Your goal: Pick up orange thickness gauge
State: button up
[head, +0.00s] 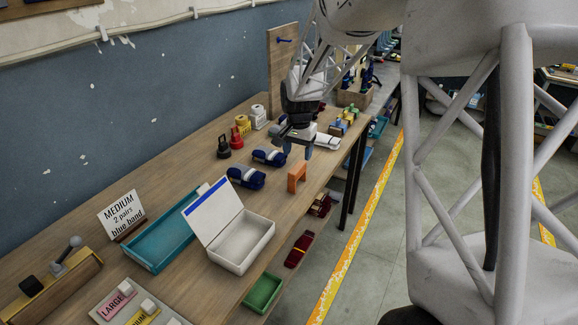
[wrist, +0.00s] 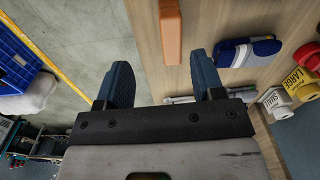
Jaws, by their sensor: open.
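The orange thickness gauge (head: 297,178) stands on the wooden table near its right edge, shaped like a small arch in the head view. In the wrist view the orange gauge (wrist: 170,32) shows as a narrow orange bar beyond and between the fingertips, cut off by the top edge. My gripper (head: 295,148) is above the table, a little behind the gauge in the head view. In the wrist view my gripper (wrist: 163,80) has its two blue fingers wide apart with nothing between them. It does not touch the gauge.
Rolled blue socks (head: 246,178) lie left of the gauge, with more (wrist: 250,50) close by in the wrist view. A white box (head: 240,240) with its lid up and a teal tray (head: 165,235) stand nearer. The wooden table (head: 205,165) is bare in places.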

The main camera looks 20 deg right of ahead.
aim_at(297, 167)
jog(key=shift+m, duration=0.4)
jog(key=w+f, duration=0.1)
jog(key=w+d+f, duration=0.1)
jog(key=w+f, duration=0.1)
jog(key=shift+w+f, duration=0.2)
jog(key=shift+w, duration=0.1)
jog(key=shift+f, duration=0.1)
jog(key=shift+f, duration=1.2)
jog(key=shift+f, duration=0.1)
jog(key=shift+s+f, duration=0.2)
jog(key=shift+f, duration=2.3)
jog(key=shift+c, duration=0.2)
jog(key=c, duration=1)
